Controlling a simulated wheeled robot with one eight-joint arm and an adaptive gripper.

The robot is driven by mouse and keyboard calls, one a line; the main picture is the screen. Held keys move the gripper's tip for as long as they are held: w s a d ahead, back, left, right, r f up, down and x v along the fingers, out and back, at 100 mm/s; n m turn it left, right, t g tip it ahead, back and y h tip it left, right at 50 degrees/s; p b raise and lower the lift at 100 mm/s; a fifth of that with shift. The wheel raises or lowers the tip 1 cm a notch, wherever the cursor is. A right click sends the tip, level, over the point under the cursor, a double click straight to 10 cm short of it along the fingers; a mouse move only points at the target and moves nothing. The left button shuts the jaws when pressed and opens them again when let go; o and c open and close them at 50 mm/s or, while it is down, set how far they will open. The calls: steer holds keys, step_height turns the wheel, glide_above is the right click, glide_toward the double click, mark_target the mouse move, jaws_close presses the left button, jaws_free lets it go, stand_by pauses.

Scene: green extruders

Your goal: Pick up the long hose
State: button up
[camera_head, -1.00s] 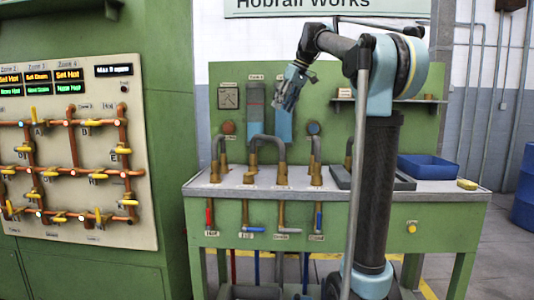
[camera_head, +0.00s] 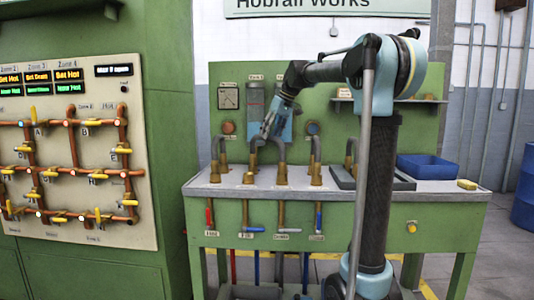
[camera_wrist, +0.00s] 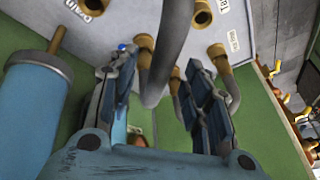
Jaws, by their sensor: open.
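My gripper (camera_head: 267,127) hangs tilted downward over the bench, at the top of the middle grey hose (camera_head: 280,148). This hose arches between brass fittings on the bench top. In the wrist view my gripper (camera_wrist: 155,100) is open, with one finger on each side of a grey hose (camera_wrist: 168,62). I cannot tell whether the fingers touch it. A second grey hose (camera_wrist: 220,70) runs beyond the right finger there. Other short grey hoses stand at the left (camera_head: 214,150) and right (camera_head: 316,150) of the middle one in the head view.
The green bench (camera_head: 350,215) has a grey top and coloured valve handles below its front edge. A pipe panel (camera_head: 75,150) stands at the left.

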steer(key=shift+x, duration=1.55)
jaws_close()
